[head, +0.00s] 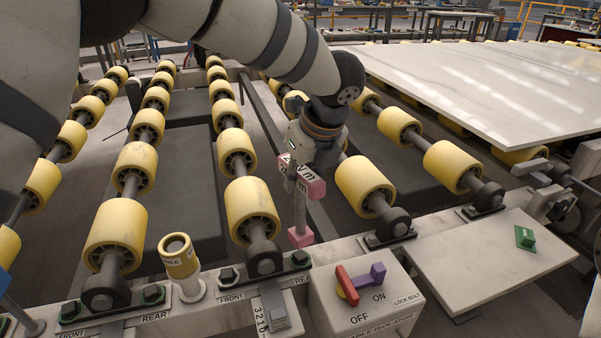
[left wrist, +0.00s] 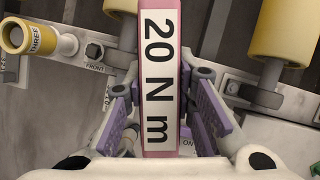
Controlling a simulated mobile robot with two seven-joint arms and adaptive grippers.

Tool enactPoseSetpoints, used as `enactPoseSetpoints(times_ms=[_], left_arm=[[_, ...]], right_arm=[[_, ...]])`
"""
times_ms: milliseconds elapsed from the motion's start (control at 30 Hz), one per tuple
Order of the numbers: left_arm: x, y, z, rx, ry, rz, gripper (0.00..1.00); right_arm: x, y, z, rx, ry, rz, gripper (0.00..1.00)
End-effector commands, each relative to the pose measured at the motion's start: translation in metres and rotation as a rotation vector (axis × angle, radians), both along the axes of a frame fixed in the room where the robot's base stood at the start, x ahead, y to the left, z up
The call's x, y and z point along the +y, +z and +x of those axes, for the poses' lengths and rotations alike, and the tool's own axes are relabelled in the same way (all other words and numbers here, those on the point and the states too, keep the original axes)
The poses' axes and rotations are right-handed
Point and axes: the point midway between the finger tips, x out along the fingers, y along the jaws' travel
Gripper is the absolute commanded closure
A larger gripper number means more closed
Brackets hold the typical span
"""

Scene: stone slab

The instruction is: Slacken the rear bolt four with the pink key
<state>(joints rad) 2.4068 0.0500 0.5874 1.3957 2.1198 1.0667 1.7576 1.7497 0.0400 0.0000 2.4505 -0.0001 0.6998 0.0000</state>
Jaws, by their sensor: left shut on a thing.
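The pink key (head: 310,178) hangs upright from my left gripper (head: 303,160), with a grey shaft and a pink socket (head: 300,236) at its lower end. Its pink handle (left wrist: 158,80) reads "20 N m" in the left wrist view. There my left gripper (left wrist: 160,108) is shut on the handle, one finger on each side. In the head view the socket appears just above a dark bolt (head: 300,258) by a partly hidden "REAR" label; I cannot tell if they touch. The plate's front bolt (head: 228,275) is clear. I see no number four. My right gripper is not in view.
A yellow cup marked "THREE" (head: 178,257) stands left of the plate. An isolator box (head: 365,310) with red and purple levers is close on the right. Yellow rollers (head: 251,210) line the frame. A pale stone slab (head: 480,90) lies at the upper right.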

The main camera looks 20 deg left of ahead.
Motion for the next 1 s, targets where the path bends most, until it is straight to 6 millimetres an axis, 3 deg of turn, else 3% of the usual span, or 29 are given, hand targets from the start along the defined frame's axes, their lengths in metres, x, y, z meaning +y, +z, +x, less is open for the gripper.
enactPoseSetpoints(times_ms=[200,600,1000], left_arm=[[0.0,0.006,0.0,-0.024,0.0,0.016,1.0],[0.0,-0.038,0.0,-0.015,-0.002,0.015,1.0],[0.0,-0.048,0.0,-0.018,0.0,0.015,1.0]], right_arm=[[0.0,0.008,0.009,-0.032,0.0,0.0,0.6],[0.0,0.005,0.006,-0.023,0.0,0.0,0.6],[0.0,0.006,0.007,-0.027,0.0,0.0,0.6]])
